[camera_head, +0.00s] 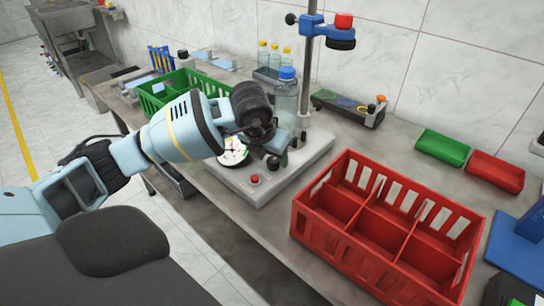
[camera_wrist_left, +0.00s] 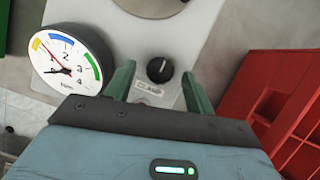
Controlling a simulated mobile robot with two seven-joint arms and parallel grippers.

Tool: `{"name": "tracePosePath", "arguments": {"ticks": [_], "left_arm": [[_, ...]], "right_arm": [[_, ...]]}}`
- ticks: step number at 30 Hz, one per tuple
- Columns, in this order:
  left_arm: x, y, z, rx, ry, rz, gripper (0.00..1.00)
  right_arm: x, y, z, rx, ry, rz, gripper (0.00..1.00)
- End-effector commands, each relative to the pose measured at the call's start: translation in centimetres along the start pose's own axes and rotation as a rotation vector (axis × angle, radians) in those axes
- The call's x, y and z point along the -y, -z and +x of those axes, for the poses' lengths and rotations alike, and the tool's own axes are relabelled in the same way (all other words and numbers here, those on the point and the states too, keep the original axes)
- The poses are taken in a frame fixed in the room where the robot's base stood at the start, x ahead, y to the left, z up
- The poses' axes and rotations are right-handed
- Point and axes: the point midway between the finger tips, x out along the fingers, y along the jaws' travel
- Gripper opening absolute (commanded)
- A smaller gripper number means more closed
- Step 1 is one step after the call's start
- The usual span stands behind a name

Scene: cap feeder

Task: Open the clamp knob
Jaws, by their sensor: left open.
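The clamp knob (camera_wrist_left: 160,70) is a round black knob with a pale pointer mark on a light grey plate. A small label (camera_wrist_left: 150,90) sits beside it in the left wrist view. My left gripper (camera_wrist_left: 158,66) is open, its two green fingers on either side of the knob in that view. My right gripper is not in view.
A dial gauge (camera_wrist_left: 67,62) is left of the knob, and a red button (camera_head: 254,180) is on the base's front. A blue-capped bottle (camera_head: 287,97) stands close behind the gripper. A red crate (camera_head: 385,215) is on the right and a green crate (camera_head: 180,92) on the left.

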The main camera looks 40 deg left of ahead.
Motion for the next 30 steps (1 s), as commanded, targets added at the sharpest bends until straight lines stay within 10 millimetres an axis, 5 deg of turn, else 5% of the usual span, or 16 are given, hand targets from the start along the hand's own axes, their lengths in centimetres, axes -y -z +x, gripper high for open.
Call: {"name": "tracePosePath", "arguments": {"ticks": [12,30], "left_arm": [[0.0,-0.1,-6.0,0.004,0.001,0.001,0.54],[0.0,0.0,-6.6,0.002,0.0,0.0,0.54]], "right_arm": [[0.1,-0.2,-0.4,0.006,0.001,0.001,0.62],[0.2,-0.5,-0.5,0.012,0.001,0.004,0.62]]}}
